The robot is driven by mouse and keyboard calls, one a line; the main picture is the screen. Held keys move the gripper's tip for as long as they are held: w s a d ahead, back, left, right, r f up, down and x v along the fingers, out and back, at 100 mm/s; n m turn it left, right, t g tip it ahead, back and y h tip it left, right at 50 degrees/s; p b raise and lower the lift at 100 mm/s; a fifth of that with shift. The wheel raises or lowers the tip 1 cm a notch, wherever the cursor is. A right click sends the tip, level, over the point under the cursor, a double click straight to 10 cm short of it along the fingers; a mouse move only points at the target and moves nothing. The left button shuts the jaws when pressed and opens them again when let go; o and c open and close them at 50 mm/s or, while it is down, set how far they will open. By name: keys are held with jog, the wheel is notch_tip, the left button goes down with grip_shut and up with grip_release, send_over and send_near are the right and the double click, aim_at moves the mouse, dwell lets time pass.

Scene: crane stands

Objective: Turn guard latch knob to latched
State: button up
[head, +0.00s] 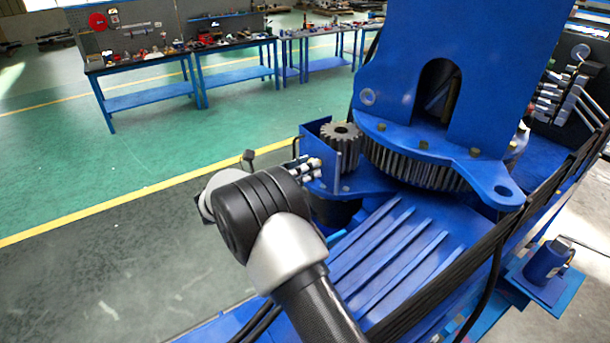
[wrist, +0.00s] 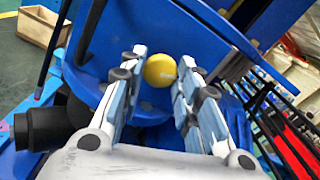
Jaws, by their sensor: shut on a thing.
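The yellow round guard latch knob (wrist: 160,70) shows in the wrist view, in front of the blue guard (wrist: 196,45). My gripper (wrist: 161,74) has one finger on each side of the knob and is shut on it. In the head view only part of my gripper (head: 311,168) shows, beside the blue guard box (head: 325,160) near the small pinion gear. The knob is hidden there. I cannot tell from these frames at what angle the latch stands.
The pinion gear (head: 342,145) and large ring gear (head: 415,168) stand close to the right of my gripper in the head view. A blue ribbed deck (head: 385,250) lies in front. Workbenches (head: 150,60) stand far back. Green floor (head: 150,155) at the left is clear.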

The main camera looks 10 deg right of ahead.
jog(key=shift+m+b, duration=0.3)
jog(key=shift+m, duration=0.1)
jog(key=o, duration=1.1)
jog(key=v, duration=1.2)
